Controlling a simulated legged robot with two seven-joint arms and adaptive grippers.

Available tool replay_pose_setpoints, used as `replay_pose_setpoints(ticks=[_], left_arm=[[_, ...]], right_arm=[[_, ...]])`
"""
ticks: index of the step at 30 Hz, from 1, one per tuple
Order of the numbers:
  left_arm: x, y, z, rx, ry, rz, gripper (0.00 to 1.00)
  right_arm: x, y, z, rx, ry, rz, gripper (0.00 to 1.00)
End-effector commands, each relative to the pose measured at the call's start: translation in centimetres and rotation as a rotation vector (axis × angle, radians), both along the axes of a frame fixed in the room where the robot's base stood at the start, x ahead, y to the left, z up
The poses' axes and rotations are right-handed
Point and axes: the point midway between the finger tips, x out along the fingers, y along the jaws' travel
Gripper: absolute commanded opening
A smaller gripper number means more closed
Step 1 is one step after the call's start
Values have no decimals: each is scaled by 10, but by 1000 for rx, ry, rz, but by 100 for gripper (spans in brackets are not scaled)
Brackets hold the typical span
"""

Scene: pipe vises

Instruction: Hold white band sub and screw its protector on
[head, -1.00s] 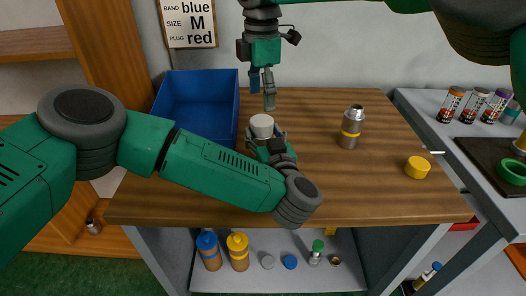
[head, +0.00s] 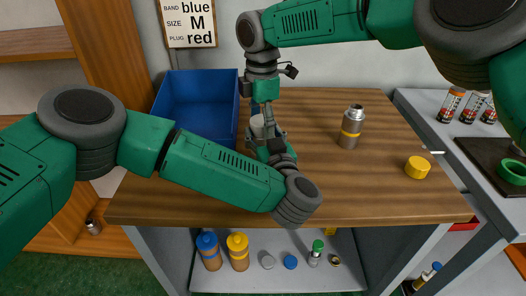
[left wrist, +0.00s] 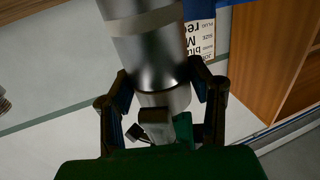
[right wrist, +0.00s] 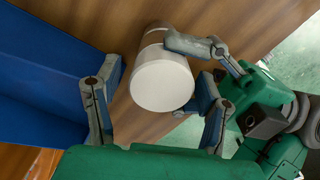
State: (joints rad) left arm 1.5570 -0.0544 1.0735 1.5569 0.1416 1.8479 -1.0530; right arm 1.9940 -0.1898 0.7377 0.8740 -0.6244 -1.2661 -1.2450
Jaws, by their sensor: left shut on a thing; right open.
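My left gripper (head: 266,141) is shut on the white band sub (left wrist: 150,48), a grey metal cylinder with a pale band, held upright above the table. In the left wrist view its fingers (left wrist: 160,78) clasp the sub from both sides. The white protector (right wrist: 162,86) sits at the sub's upper end; it also shows in the head view (head: 257,126), partly hidden. I cannot tell how far it is threaded. My right gripper (head: 268,112) points down from above and is open. In the right wrist view its fingers (right wrist: 157,82) stand either side of the protector, apparently with gaps.
A blue bin (head: 196,105) stands close on the left. A sign (head: 189,22) hangs behind. The table's middle is clear.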

Motion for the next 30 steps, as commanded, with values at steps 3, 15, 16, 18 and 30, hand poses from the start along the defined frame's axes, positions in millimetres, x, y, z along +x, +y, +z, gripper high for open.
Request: replay_pose_setpoints(ticks=[3, 15, 16, 18, 30], left_arm=[[0, 0, 0, 0, -1, 1, 0], [0, 0, 0, 0, -1, 0, 0], [0, 0, 0, 0, -1, 0, 0], [0, 0, 0, 0, -1, 0, 0], [0, -1, 0, 0, 0, -1, 0]], right_arm=[[0, 0, -3, 0, -1, 0, 64], [0, 0, -4, 1, -2, 0, 11], [0, 0, -4, 1, -2, 0, 11], [0, 0, -3, 1, -2, -1, 11], [1, 1, -4, 1, -4, -497, 11]])
